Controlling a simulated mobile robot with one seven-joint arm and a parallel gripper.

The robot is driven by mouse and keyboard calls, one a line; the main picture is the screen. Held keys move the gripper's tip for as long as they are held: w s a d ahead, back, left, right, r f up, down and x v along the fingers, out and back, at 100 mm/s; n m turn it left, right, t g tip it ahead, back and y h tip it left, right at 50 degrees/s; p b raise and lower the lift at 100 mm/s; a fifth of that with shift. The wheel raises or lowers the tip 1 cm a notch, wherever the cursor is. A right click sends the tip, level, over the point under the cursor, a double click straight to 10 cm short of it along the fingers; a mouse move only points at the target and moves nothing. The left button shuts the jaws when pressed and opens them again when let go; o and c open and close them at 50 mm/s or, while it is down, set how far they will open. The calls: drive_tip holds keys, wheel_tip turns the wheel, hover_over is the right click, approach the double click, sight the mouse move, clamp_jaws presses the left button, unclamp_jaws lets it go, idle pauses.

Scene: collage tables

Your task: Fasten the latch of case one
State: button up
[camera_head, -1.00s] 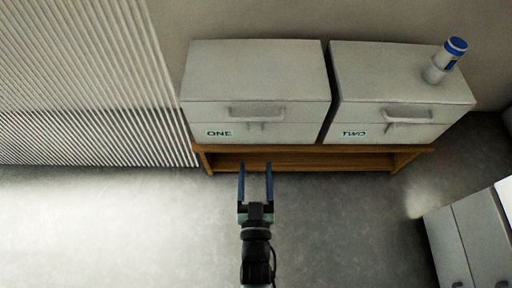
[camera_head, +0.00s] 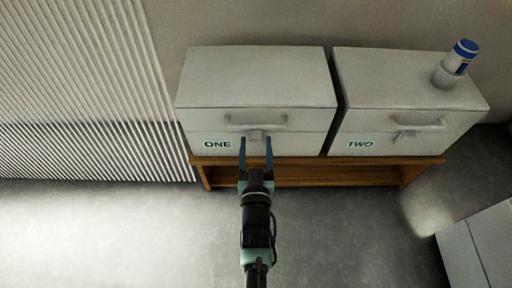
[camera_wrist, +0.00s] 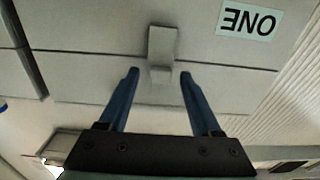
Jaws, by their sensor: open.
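Case one (camera_head: 255,80) is a pale grey box with a "ONE" label on its front, on a wooden stand; its lid looks closed. Its latch (camera_head: 256,135) is a small grey piece at the middle of the front, below the handle (camera_head: 256,121). The latch also shows in the wrist view (camera_wrist: 161,55), across the seam between lid and body; I cannot tell whether it is fastened. My gripper (camera_head: 256,143) is open and empty, its two blue fingers on either side of the latch in the head view. In the wrist view the gripper (camera_wrist: 158,74) has its fingertips straddling the latch's end.
Case two (camera_head: 400,75) stands to the right, with a narrow gap between the cases. A blue-and-white bottle (camera_head: 458,60) stands on it. The wooden stand (camera_head: 300,173) has an open front below. A ribbed wall (camera_head: 90,90) is at left; a grey cabinet (camera_head: 480,245) is at lower right.

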drive_tip(key=shift+w, duration=0.1)
clamp_jaws()
drive_tip(key=p, duration=0.1)
drive_tip(key=r+p, duration=0.1)
drive_tip(key=shift+w+g+p, duration=0.25)
drive_tip(key=shift+g+p, duration=0.15)
drive_tip(key=shift+w+g+p, duration=0.15)
drive_tip(key=shift+g+p, duration=0.25)
drive_tip(key=shift+p, duration=0.35)
drive_tip(key=shift+f, duration=0.1)
unclamp_jaws()
drive_tip(key=shift+w, duration=0.1)
